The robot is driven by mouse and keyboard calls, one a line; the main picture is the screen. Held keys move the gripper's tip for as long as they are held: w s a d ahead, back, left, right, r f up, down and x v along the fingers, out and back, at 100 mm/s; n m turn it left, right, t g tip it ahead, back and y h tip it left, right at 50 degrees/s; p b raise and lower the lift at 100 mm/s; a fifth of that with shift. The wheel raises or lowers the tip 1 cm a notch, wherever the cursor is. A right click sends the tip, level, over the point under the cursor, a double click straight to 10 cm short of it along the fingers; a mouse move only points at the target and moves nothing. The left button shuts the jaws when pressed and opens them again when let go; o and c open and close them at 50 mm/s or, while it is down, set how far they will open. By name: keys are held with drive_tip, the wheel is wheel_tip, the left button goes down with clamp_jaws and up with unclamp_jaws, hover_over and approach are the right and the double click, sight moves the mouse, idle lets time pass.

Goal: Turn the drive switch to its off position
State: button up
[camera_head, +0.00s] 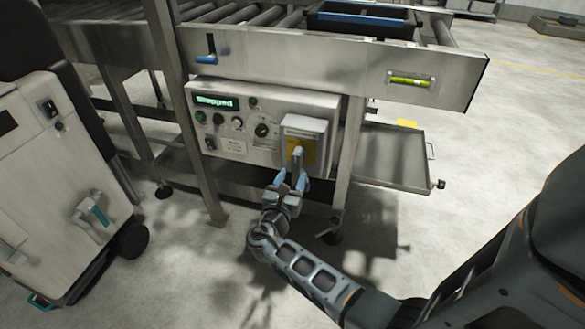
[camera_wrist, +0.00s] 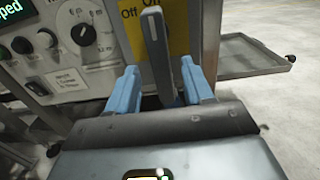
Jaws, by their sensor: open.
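The drive switch is a grey lever handle (camera_wrist: 157,50) on a yellow plate (camera_wrist: 178,37) at the right end of the control panel. In the wrist view the lever stands upright in front of the printed words, "Off" at the left and a partly hidden word behind it. In the head view the lever (camera_head: 298,155) sits on a box at the panel's right. My gripper (camera_head: 291,180) is just below and in front of it, its blue fingers open. In the wrist view the fingers (camera_wrist: 160,90) stand on either side of the lever's lower part. Contact cannot be told.
The control panel (camera_head: 255,103) has a green display reading "Stopped", knobs and buttons. A steel frame leg (camera_head: 348,150) stands right of it, with a low tray (camera_head: 390,157) beyond. A roller conveyor runs above. A white cabinet (camera_head: 60,170) stands at the left.

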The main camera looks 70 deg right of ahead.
sight(295, 171)
drive_tip(key=shift+w+d, duration=0.2)
drive_tip(key=shift+d, duration=2.8)
clamp_jaws()
